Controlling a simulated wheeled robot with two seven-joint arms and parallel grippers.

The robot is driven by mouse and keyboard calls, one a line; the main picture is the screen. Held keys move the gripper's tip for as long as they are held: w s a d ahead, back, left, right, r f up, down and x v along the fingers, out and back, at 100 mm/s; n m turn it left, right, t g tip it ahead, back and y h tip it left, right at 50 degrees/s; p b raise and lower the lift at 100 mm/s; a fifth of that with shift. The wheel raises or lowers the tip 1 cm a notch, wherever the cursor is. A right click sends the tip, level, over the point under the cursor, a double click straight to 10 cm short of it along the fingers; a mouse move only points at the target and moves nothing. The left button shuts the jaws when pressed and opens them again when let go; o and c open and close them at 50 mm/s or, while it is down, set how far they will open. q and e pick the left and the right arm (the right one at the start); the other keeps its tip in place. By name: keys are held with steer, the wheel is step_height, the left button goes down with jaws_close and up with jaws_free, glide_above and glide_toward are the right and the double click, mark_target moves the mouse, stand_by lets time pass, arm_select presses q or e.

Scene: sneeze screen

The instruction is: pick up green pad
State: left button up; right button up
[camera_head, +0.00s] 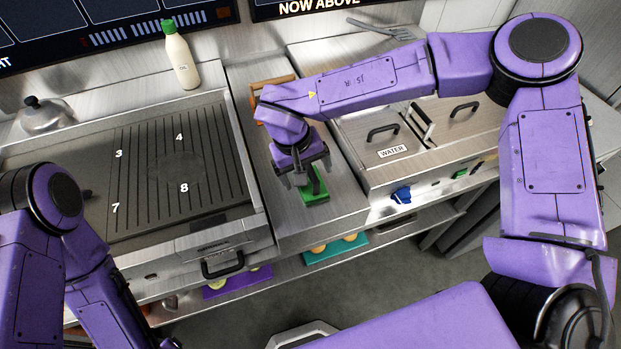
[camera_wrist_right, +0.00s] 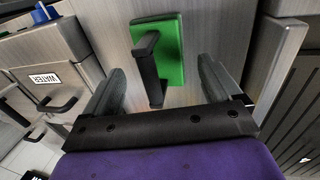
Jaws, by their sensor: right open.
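The green pad (camera_head: 317,196) lies on the steel counter strip between the griddle and the water wells. It has an upright black handle (camera_wrist_right: 148,58). In the right wrist view the pad (camera_wrist_right: 173,50) is just beyond the fingers, with its handle in line with the gap between them. My right gripper (camera_head: 308,178) is open and empty, pointing down close above the pad. Its two fingers (camera_wrist_right: 163,80) are spread to either side of the handle and look apart from it. My left arm comes in at lower left, but its gripper is out of the picture.
A ridged griddle (camera_head: 150,185) with printed numbers is left of the pad. A bottle with a green cap (camera_head: 181,60) stands behind it. Lidded wells with a WATER label (camera_head: 392,151) are to the right. A wooden-handled tool (camera_head: 272,82) lies behind my right gripper. Coloured boards sit on a lower shelf.

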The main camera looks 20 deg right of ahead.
steer(key=shift+d+f, duration=0.2)
steer(key=shift+f, duration=1.05)
steer(key=shift+s+d+f, duration=0.1)
steer(key=shift+d+f, duration=0.05)
steer(key=shift+d, duration=0.05)
steer(key=shift+a, duration=0.1)
steer(key=c, duration=1.1)
steer(key=shift+c, duration=0.2)
steer(key=shift+r, duration=0.5)
steer(key=s+a+r+b, duration=0.4)
steer(key=s+a+r, duration=0.5)
steer(key=r, duration=0.3)
steer(key=shift+s+a, duration=0.2)
steer(key=shift+a, duration=0.45)
